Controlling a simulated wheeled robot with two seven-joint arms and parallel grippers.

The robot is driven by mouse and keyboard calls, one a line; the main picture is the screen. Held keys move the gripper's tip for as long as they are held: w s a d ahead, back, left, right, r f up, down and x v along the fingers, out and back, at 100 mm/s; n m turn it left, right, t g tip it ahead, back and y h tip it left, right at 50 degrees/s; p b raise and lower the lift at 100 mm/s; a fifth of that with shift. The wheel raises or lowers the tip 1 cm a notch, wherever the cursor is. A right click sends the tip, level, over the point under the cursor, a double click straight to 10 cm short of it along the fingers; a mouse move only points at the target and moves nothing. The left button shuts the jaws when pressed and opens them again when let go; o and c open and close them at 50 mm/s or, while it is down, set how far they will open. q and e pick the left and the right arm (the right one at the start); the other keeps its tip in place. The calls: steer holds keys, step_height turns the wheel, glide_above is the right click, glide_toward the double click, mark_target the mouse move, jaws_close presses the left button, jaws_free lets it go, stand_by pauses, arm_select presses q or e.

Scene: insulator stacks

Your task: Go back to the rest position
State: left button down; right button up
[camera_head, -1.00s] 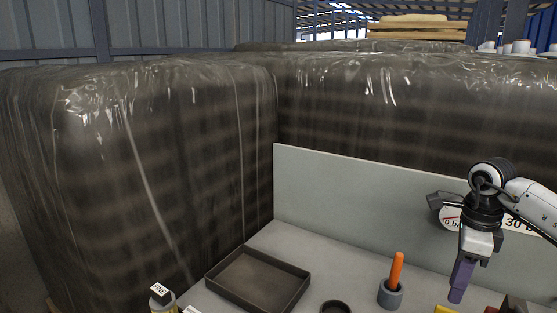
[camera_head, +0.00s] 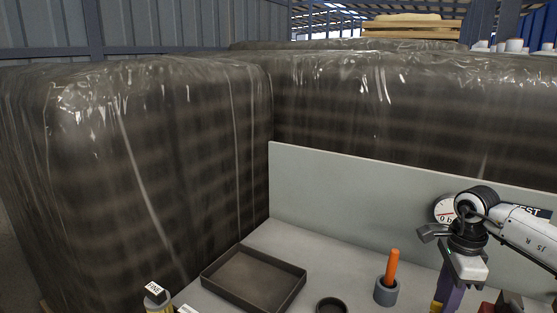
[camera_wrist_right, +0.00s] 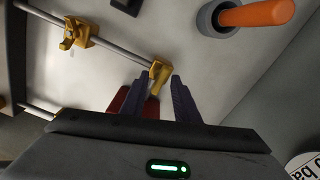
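My right gripper (camera_head: 447,298) is at the right of the head view, pointing down over the grey bench (camera_head: 335,263), with its tips near the lower edge. In the right wrist view its two purple fingers (camera_wrist_right: 160,80) stand apart with a gap between them. Nothing is seen held. A yellow bracket (camera_wrist_right: 158,72) on a metal rod shows beyond the fingertips, and a red part (camera_wrist_right: 138,103) is partly hidden behind the left finger. My left gripper is not in view.
A dark tray (camera_head: 253,307), a black ring (camera_head: 331,306) and a grey holder (camera_head: 386,292) with an orange handle (camera_head: 392,266) stand left of my right gripper. A panel with a dial (camera_head: 444,209) rises behind. Wrapped stacks (camera_head: 150,170) surround the bench.

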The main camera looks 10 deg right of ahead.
steer(key=n+b, duration=0.1)
steer(key=n, duration=0.3)
steer(key=shift+n, duration=0.5)
